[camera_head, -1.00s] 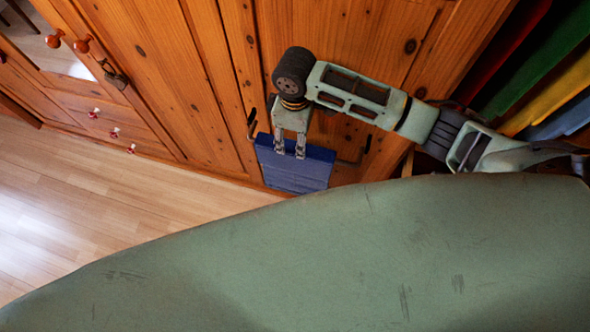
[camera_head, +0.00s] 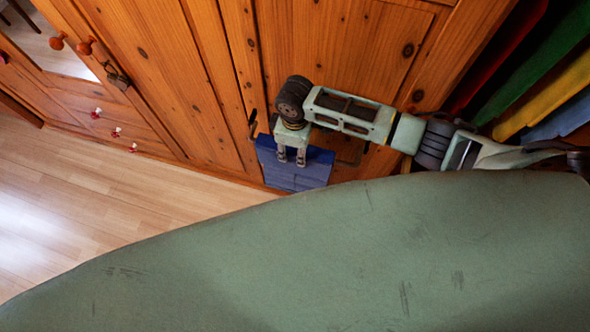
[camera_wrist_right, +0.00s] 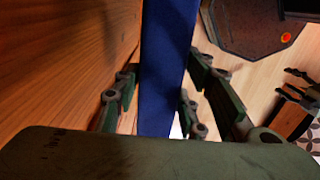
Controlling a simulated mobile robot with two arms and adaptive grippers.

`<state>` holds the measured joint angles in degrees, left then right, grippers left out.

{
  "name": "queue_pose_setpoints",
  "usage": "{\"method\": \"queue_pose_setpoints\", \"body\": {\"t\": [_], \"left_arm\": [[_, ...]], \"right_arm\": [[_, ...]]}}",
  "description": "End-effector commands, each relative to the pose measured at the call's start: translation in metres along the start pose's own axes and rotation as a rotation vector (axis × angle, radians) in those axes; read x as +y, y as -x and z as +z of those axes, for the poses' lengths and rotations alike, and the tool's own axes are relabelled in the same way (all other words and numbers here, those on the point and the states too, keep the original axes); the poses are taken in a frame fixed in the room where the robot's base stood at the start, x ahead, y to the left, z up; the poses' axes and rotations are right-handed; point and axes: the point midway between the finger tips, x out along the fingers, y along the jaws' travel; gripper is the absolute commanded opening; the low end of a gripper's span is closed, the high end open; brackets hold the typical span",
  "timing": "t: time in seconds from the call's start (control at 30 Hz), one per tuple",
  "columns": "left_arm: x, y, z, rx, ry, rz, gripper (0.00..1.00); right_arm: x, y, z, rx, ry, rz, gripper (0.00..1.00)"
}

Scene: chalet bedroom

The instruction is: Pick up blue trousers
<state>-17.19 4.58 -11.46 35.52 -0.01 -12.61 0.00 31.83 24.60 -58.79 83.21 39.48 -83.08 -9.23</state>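The blue trousers (camera_head: 292,178) hang folded against the wooden wardrobe front, with dark hanger ends showing on both sides. My right gripper (camera_head: 291,159) points down at them, its two fingers apart over the upper part of the cloth. In the right wrist view the trousers (camera_wrist_right: 165,65) run as a blue band between the open fingers (camera_wrist_right: 158,100). The right finger lies close along the band; a narrow gap shows at the left one. Dark finger-like parts at the right edge of the wrist view may be my left gripper (camera_wrist_right: 298,88); their state is unclear.
The wooden wardrobe (camera_head: 190,70) with knobs and small drawers stands right behind the trousers. Red, green, yellow and blue hanging clothes (camera_head: 550,95) are at the upper right. The wooden floor (camera_head: 110,210) is clear at the left. My green body covers the lower part.

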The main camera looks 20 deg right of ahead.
Motion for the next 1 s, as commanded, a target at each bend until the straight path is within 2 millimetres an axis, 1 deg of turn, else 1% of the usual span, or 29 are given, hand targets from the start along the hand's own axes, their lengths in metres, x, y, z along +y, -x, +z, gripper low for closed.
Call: {"method": "queue_pose_setpoints", "body": {"t": [0.03, 0.3, 0.4, 1.0], "left_arm": [[0.0000, 0.0000, -0.0001, 0.000, 0.000, 0.000, 0.56], [0.0000, 0.0000, -0.0002, 0.000, 0.000, 0.000, 0.56], [0.0000, 0.0000, -0.0002, 0.000, 0.000, 0.000, 0.56], [0.0000, -0.0002, -0.0004, 0.001, 0.000, 0.000, 0.56]], "right_arm": [[0.0002, 0.0002, 0.0000, 0.000, 0.000, 0.000, 0.31], [0.0003, 0.0004, 0.0000, 0.000, -0.001, 0.000, 0.07], [0.0004, 0.0004, 0.0000, 0.000, -0.001, 0.001, 0.00], [0.0010, 0.0028, -0.0009, 0.003, 0.000, 0.002, 0.00]]}}
